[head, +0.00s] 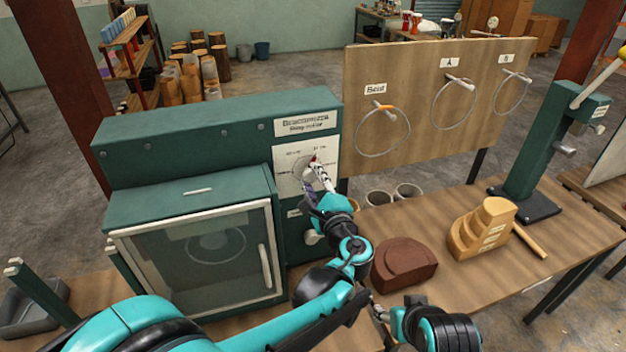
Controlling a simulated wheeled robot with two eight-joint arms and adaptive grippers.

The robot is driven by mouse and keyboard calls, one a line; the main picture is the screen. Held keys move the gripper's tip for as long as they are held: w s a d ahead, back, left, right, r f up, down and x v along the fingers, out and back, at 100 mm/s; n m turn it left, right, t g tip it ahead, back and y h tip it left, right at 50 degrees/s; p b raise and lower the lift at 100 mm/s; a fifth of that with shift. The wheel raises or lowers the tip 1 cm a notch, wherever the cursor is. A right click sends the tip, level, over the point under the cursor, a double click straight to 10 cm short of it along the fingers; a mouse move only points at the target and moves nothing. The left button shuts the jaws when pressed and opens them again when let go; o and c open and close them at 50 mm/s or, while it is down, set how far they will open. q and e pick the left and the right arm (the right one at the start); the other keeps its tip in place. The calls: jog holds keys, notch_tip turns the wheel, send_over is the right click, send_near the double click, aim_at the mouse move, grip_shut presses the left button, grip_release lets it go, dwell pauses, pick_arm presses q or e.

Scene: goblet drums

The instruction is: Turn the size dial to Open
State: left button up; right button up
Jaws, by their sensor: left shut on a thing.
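The size dial (303,169) is on a white plate (287,180) on the front of a green machine (215,140), at its upper right. It has a small red mark near its top. The small print around the dial is too fine to read. My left gripper (314,176) is at the dial from the front right, its fingers shut on the dial knob and covering part of it. My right gripper (378,312) is low in the view near the table's front edge, partly hidden by my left arm, and its jaw state is unclear.
A glass-fronted door (205,252) with a handle is below left of the dial. A brown block (403,264), a stepped wooden block (482,230) and grey cups (408,193) are on the table to the right. A board (400,75) with hanging rings stands behind them.

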pick_arm(q)
jog(key=n, duration=1.4)
jog(key=shift+f+n, duration=0.1)
jog(key=shift+n, duration=0.2)
jog(key=n, duration=0.4)
jog(key=shift+n, duration=2.5)
jog(key=o, duration=1.2)
jog(key=shift+c, duration=0.2)
